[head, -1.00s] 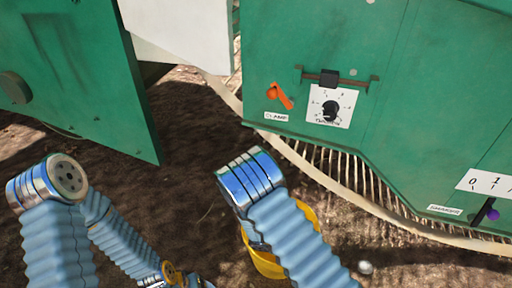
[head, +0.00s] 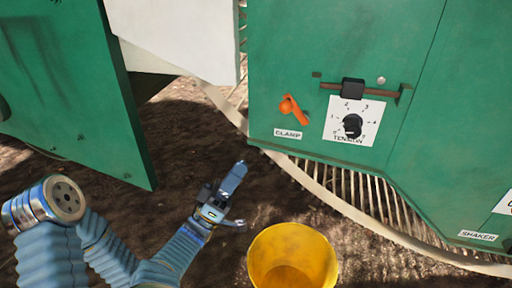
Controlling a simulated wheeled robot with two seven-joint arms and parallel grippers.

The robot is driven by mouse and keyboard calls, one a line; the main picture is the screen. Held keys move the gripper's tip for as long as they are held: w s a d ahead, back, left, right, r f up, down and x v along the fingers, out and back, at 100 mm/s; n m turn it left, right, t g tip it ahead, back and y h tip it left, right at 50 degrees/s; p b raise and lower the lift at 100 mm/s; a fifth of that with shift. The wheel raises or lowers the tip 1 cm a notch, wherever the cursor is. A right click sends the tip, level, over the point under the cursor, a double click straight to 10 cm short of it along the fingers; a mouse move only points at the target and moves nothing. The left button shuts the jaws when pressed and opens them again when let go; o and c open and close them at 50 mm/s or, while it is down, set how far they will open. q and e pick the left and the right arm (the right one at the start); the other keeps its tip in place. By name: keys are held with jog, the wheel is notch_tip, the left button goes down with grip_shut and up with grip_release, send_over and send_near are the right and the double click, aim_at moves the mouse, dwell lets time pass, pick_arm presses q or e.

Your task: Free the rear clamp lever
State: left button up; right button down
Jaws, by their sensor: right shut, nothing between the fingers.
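An orange clamp lever (head: 292,108) is mounted on the green machine panel, above a white label reading CLAMP (head: 288,134). Its handle is tilted, running from upper left to lower right. It is the only clamp lever in view, and I cannot tell if it is the rear one. My right gripper (head: 236,172) is shut and empty, below and left of the lever, well apart from it and pointing up and right over the soil. My left gripper is not in view.
A black tension knob (head: 352,125) sits right of the lever, under a rail with a black slider (head: 353,88). A yellow bucket (head: 293,252) stands below. A green door panel (head: 75,85) hangs at left. A SHAKER label (head: 478,236) is at lower right.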

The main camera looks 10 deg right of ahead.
aim_at(283, 112)
jog(key=x, duration=1.3)
jog(key=shift+d+b, duration=0.2)
jog(key=shift+b, duration=0.2)
jog(key=shift+w, duration=0.1)
jog(key=shift+d+r+m+g+p, duration=0.15)
jog(key=shift+r+m+g+p, duration=0.55)
jog(key=shift+r+g+p, duration=0.15)
jog(key=shift+d+r+m+g+y, duration=0.1)
jog(key=shift+d+m+g+y, duration=0.1)
jog(key=shift+m+g, duration=0.45)
jog(key=shift+d+m+g+y, duration=0.1)
jog(key=shift+m+g+y, duration=0.1)
jog(key=shift+m+g, duration=0.45)
jog(key=shift+a, duration=0.1)
